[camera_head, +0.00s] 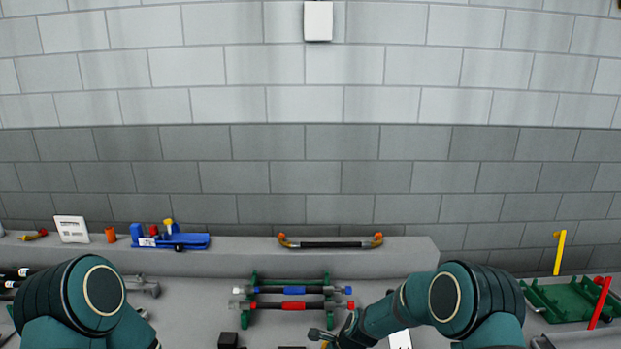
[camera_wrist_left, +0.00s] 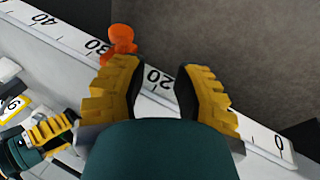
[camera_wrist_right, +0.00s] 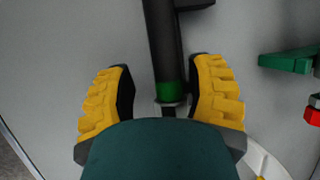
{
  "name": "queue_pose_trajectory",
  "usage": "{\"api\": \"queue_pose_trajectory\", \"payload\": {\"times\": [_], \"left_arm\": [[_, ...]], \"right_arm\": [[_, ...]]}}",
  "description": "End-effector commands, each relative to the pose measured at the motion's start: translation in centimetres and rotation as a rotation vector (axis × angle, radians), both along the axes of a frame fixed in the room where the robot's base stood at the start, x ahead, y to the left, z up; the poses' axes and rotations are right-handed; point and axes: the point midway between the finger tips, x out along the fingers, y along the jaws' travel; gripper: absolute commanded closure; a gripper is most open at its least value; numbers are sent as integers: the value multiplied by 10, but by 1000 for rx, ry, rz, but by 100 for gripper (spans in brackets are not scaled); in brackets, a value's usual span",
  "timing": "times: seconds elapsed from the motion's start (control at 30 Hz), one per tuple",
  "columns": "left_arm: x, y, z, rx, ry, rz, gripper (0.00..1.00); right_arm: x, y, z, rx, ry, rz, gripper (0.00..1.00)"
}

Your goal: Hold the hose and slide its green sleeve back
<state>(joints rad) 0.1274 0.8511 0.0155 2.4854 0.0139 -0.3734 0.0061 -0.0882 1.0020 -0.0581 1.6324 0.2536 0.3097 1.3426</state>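In the right wrist view, a black hose (camera_wrist_right: 163,40) with a green sleeve (camera_wrist_right: 170,95) near its lower end lies between the fingers of my right gripper (camera_wrist_right: 160,68). The fingers are open, with a clear gap on the hose's left side and a narrow one on its right. In the left wrist view, my left gripper (camera_wrist_left: 158,75) is open and empty above a white ruler (camera_wrist_left: 270,143). Yellow fingers and a teal body, seemingly my right gripper, show at that view's left edge. In the head view the green sleeve is not discernible.
A green rack (camera_head: 254,279) holds hoses with a blue sleeve (camera_head: 301,290) and a red sleeve (camera_head: 294,305). Behind it a grey ledge (camera_head: 230,262) carries a blue tool (camera_head: 190,241) and an orange-ended hose (camera_head: 330,244). A green tray (camera_head: 565,302) is at right.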

Motion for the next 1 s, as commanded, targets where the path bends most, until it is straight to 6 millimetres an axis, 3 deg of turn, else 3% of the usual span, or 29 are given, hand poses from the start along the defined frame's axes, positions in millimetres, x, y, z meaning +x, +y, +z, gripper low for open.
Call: {"api": "queue_pose_trajectory", "payload": {"times": [0.23, 0.3, 0.33, 0.67, 0.77, 1.0], "left_arm": [[0, 0, 0, 0, 0, 0, 70], [0, 0, 0, 0, 0, 0, 70], [0, 0, 0, 0, 0, 0, 70], [0, 0, 0, 0, 0, 0, 70], [0, 0, 0, 0, 0, 0, 70], [0, 0, 1, 0, 0, 0, 70]], "right_arm": [[3, 2, 5, 4, -10, 0, 38], [4, 2, 5, 4, -11, 0, 8], [4, 2, 5, 4, -11, 0, 0], [4, 1, 9, 4, -14, 0, 0], [2, -2, 18, 4, -15, -1, 0], [-8, -20, 61, 4, -17, -3, 0]]}}
